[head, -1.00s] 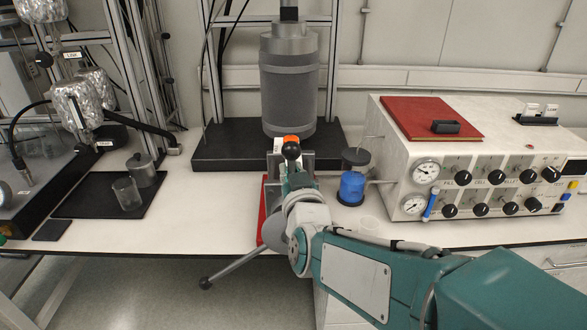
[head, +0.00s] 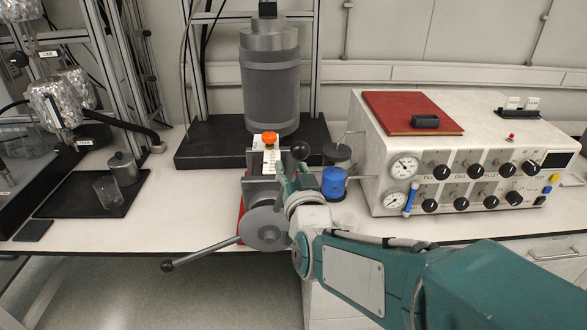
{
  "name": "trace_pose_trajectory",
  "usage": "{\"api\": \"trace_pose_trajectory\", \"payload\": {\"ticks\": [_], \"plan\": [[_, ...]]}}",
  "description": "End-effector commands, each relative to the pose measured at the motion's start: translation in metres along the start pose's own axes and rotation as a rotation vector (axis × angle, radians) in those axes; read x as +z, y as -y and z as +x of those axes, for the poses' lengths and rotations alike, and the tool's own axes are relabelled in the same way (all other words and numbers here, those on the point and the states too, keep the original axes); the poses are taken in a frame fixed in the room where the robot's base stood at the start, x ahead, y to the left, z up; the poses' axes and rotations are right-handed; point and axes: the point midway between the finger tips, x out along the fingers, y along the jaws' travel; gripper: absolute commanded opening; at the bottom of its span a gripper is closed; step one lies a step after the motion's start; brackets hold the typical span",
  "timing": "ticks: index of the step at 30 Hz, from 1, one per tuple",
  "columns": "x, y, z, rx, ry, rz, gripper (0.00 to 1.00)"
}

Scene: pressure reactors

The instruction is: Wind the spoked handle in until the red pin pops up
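The spoked handle (head: 264,228) is a grey hub with dark ball-tipped spokes, on the front of a device at the bench edge. One spoke (head: 205,252) points down left past the edge; another ball tip (head: 300,150) sticks up above my gripper. My gripper (head: 291,182) is at that upper spoke, right of the hub. Its fingers overlap the spoke, and their closure is hard to make out. The small red pin (head: 510,136) stands on top of the white control box near its front edge, seemingly raised above a ring.
An orange cap (head: 270,138) tops the handle's device. A grey cylindrical vessel (head: 270,85) stands behind on a black base. A blue-filled jar (head: 334,182) stands close right of my gripper. The white control box (head: 390,150) fills the right. Bench at left centre is clear.

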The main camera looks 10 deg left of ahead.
Motion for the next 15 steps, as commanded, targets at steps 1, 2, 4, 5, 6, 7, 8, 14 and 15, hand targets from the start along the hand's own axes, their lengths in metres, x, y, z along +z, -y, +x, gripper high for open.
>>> {"api": "trace_pose_trajectory", "payload": {"ticks": [1,2,4,5,6,7,8,14,15], "plan": [[0.0,0.0,0.0,0.0,0.0,0.0,0.57],[0.0,0.0,0.0,0.0,0.0,0.0,0.57],[0.0,-0.001,0.0,0.0,0.0,0.0,0.57],[0.0,-0.001,0.0,0.0,0.0,0.0,0.57],[0.0,-0.001,0.0,0.0,0.0,0.0,0.57],[0.0,-0.001,0.0,0.001,0.0,0.0,0.57],[0.0,0.0,0.0,0.001,0.001,0.0,0.57],[0.0,0.0,-0.016,-0.001,0.0,0.0,0.57],[-0.001,0.0,-0.023,-0.001,-0.001,0.0,0.57]]}}
